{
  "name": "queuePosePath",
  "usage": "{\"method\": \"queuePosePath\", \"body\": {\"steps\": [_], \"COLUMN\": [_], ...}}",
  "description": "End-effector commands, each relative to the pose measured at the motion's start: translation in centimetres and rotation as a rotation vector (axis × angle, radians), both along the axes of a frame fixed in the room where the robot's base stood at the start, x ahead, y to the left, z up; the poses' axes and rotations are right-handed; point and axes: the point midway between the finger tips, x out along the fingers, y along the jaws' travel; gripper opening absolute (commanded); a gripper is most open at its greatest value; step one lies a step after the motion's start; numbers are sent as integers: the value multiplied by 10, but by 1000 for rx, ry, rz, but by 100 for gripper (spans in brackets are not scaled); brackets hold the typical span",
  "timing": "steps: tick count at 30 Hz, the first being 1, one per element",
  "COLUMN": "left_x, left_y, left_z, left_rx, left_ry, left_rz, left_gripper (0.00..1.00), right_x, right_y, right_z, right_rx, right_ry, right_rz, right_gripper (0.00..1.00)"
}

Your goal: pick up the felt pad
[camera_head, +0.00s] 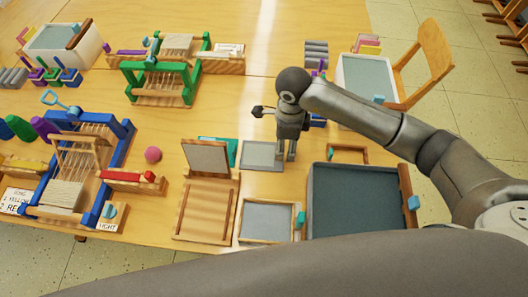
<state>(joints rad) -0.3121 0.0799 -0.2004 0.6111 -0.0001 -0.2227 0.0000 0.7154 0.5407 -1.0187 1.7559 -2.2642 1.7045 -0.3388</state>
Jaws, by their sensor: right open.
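A flat grey rectangular pad (258,155), which looks like the felt pad, lies on the wooden table near the middle of the head view. My right gripper (286,157) points down at the pad's right edge, with its fingers open. I cannot tell whether the fingertips touch the pad or hover just above it. The gripper and wrist hide a little of the table behind them. My left gripper is not in view.
A dark tray (318,200) lies right of the gripper, a small wooden frame with a grey sheet (265,222) in front, and a hinged wooden frame (208,210) to the left. A blue loom (118,130), pink ball (153,154) and green loom (190,85) stand farther left.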

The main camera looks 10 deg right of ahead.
Motion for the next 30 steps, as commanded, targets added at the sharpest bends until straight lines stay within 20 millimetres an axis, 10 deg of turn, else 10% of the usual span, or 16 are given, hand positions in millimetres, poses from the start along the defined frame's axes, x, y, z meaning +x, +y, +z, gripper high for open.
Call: {"method": "queuePosePath", "body": {"steps": [21,30], "left_x": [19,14], "left_y": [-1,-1], "left_z": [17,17], "left_rx": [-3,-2], "left_ry": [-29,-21], "left_rz": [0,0], "left_gripper": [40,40], "right_x": [3,3], "right_y": [2,2], "right_z": [-56,-55], "right_rx": [0,1], "right_ry": [-2,-1], "right_rz": [1,1], "right_gripper": [55,19]}}
